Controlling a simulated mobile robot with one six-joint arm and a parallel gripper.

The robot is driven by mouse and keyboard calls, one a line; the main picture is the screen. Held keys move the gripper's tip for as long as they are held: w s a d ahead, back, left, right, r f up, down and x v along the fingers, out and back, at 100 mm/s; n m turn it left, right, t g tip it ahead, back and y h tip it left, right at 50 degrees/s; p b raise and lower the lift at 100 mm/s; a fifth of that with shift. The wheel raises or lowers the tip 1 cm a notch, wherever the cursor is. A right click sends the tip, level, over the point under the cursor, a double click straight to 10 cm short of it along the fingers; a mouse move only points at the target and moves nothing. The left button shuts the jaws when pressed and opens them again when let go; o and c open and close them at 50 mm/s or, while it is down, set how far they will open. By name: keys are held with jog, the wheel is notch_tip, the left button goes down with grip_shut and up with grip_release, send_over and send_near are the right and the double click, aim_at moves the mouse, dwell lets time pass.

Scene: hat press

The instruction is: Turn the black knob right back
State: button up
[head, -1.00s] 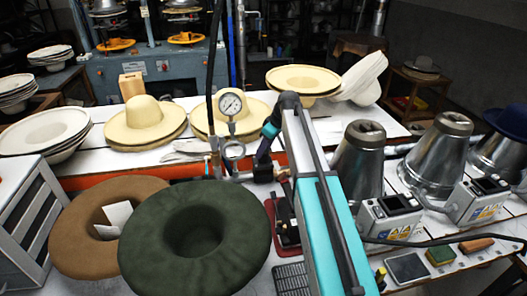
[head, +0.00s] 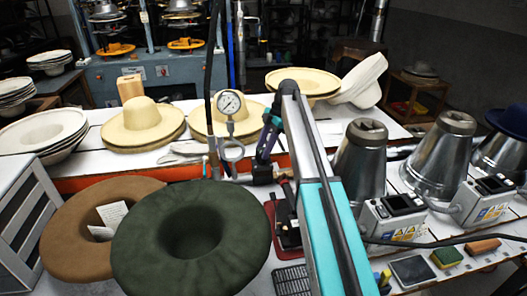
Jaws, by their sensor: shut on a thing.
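The pressure gauge (head: 230,103) stands upright on pipework in the middle of the head view, with a metal ring fitting (head: 231,149) below it. A small dark block at the right of this pipework appears to be the black knob (head: 262,175), at the end of my forearm. My gripper (head: 261,163) is small, dark and partly hidden there; it is shut on the knob. The fingers and the knob's exact angle are too small to make out.
A dark green hat (head: 190,240) and a brown hat (head: 70,237) lie in front at left. Cream hats (head: 143,120) stand on the white table behind. Metal cones (head: 362,165) with control boxes (head: 393,214) stand at right. A red tray (head: 283,225) lies below the pipework.

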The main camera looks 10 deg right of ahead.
jog(key=n, duration=0.2)
jog(key=n+g, duration=0.1)
jog(key=n, duration=0.1)
jog(key=shift+w+a+g+h, duration=0.1)
jog(key=shift+w+g+h, duration=0.1)
jog(key=shift+g+h, duration=0.1)
jog(key=shift+n+g+h+p, duration=0.3)
jog(key=shift+n+p, duration=0.05)
jog(key=shift+n, duration=0.95)
jog(key=o, duration=1.1)
jog(key=shift+c, duration=0.2)
jog(key=shift+r, duration=0.1)
